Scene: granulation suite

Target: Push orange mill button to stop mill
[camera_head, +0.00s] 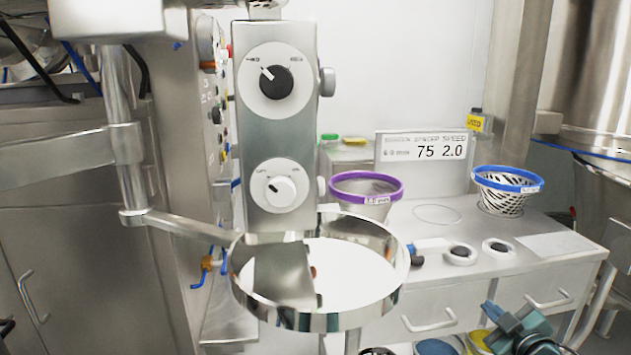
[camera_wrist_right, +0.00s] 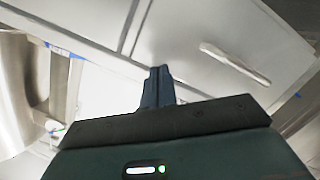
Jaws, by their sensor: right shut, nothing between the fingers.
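The mill (camera_head: 275,135) stands at centre in the head view as a steel column with a black knob above and a white knob below. A round steel pan (camera_head: 375,312) sits at its foot. A small orange part (camera_head: 207,66) shows edge-on on the side panel left of the column; I cannot tell whether it is the mill button. My right gripper (camera_head: 488,309) is low at the right, in front of the drawers and well away from the mill. In the wrist view its dark blue fingers (camera_wrist_right: 157,85) are together and empty. My left gripper is not in view.
A steel bench (camera_head: 445,285) at right holds a purple-rimmed screen (camera_head: 366,187), a blue-rimmed basket (camera_head: 506,181) and a sign (camera_head: 423,150) reading 75 and 2.0. Drawer handles (camera_head: 430,322) stick out near my right gripper. A steel arm (camera_head: 190,227) reaches to the pan from the left.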

